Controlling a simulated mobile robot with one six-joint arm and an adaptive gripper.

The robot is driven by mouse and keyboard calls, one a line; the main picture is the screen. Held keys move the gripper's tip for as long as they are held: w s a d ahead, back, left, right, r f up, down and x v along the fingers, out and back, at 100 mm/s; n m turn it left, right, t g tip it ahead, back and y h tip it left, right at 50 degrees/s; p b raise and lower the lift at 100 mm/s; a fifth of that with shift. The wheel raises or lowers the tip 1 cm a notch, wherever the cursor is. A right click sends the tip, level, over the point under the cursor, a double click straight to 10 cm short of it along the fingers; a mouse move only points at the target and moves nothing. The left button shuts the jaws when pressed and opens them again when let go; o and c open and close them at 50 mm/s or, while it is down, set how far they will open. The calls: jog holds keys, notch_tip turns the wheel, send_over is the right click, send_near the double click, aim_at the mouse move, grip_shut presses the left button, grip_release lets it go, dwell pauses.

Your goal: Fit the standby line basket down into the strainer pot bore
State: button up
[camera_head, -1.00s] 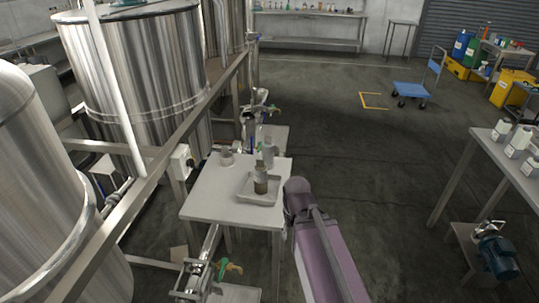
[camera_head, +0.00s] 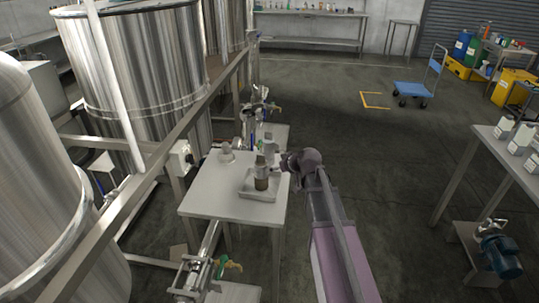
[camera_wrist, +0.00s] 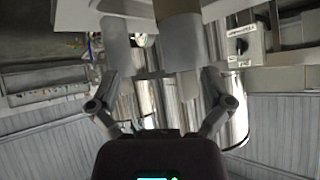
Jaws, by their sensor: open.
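A cylinder with a brown lower part and grey top (camera_head: 262,180) stands upright in a shallow tray (camera_head: 262,195) on a pale table. A grey cylinder (camera_head: 270,145) stands just behind it. I cannot tell which is the standby line basket. In the head view my gripper is at the table's right edge, beside the cylinders. Pipe fittings stand behind (camera_head: 257,108) and in front of the table (camera_head: 200,275); their bores are not visible.
The pale table (camera_head: 215,190) has a small clear-grey item (camera_head: 227,153) at its back left. A steel frame rail (camera_head: 150,160) and large tanks (camera_head: 135,70) line the left side.

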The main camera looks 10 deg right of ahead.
aim_at(269, 141)
jog(key=w+d+r+t, duration=0.3)
jog(key=w+d+t, duration=0.1)
jog(key=w, duration=0.4)
jog(key=shift+d+r+b, duration=0.3)
jog(key=shift+d+r, duration=0.1)
jog(key=shift+d, duration=0.1)
jog(key=shift+w+f, duration=0.1)
jog(key=shift+w, duration=0.15)
jog(key=b+x, duration=0.3)
jog(key=x, duration=0.4)
jog(key=shift+w+f, duration=0.1)
jog(key=shift+f, duration=0.05)
jog(key=shift+w+a+f, duration=0.1)
jog(key=shift+w+a, duration=0.15)
jog(key=shift+w, duration=0.2)
jog(key=shift+b+x, duration=0.9)
jog(key=shift+x, duration=1.75)
